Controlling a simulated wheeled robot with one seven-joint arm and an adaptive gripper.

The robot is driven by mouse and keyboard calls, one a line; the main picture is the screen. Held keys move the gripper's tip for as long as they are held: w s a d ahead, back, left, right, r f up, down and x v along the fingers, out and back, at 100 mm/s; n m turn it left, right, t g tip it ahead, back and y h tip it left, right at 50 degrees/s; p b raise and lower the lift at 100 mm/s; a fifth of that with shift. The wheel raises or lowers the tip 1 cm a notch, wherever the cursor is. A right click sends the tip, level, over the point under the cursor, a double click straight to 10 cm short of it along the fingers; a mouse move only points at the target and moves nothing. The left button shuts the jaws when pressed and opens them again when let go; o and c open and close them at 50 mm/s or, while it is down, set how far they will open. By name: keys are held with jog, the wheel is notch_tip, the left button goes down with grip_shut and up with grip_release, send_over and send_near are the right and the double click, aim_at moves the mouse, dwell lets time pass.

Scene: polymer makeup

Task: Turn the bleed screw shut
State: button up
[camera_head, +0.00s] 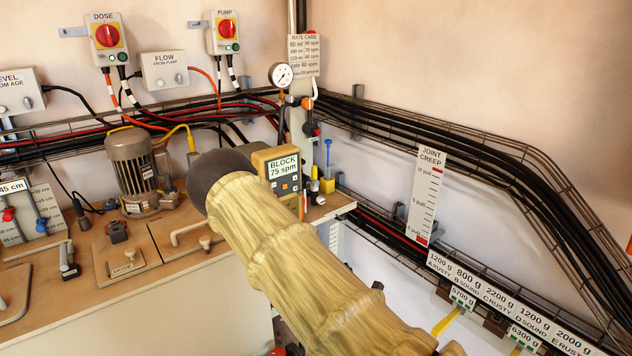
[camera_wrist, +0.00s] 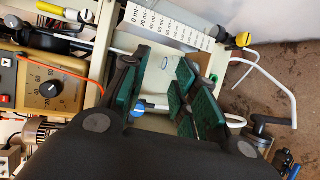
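My gripper (camera_wrist: 158,88) shows in the wrist view with its green-padded fingers apart and a clear gap between them. A pale plate with small holes lies beyond the gap. A small blue part (camera_wrist: 138,106) shows low between the fingers, close to the left one; I cannot tell whether it touches. A white tube (camera_wrist: 228,120) runs out to the right behind the right finger. I cannot tell for sure which part is the bleed screw. In the head view my arm covers the middle, and my gripper is not seen there.
In the wrist view, a white millilitre scale (camera_wrist: 172,22), a yellow-tipped fitting (camera_wrist: 243,40) and a dial box (camera_wrist: 48,88) stand around my gripper. In the head view, a gauge (camera_head: 283,75), a BLOCK display box (camera_head: 283,170) and a motor (camera_head: 133,165) stand near my arm.

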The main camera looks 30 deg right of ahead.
aim_at(317, 185)
jog(key=w+r+n+t+y+p, duration=0.1)
jog(key=w+r+n+t, duration=0.25)
jog(key=r, duration=0.65)
jog(key=w+r+n+t+y+p, duration=0.25)
jog(key=w+r+n, duration=0.2)
jog(key=r, duration=0.55)
jog(key=shift+n+h, duration=0.35)
jog(key=shift+n, duration=0.15)
jog(key=x, duration=0.6)
jog(key=p+x, duration=0.1)
jog(key=x, duration=0.3)
jog(key=shift+d+r, duration=0.15)
jog(key=shift+d, duration=0.25)
jog(key=shift+c, duration=0.2)
grip_shut()
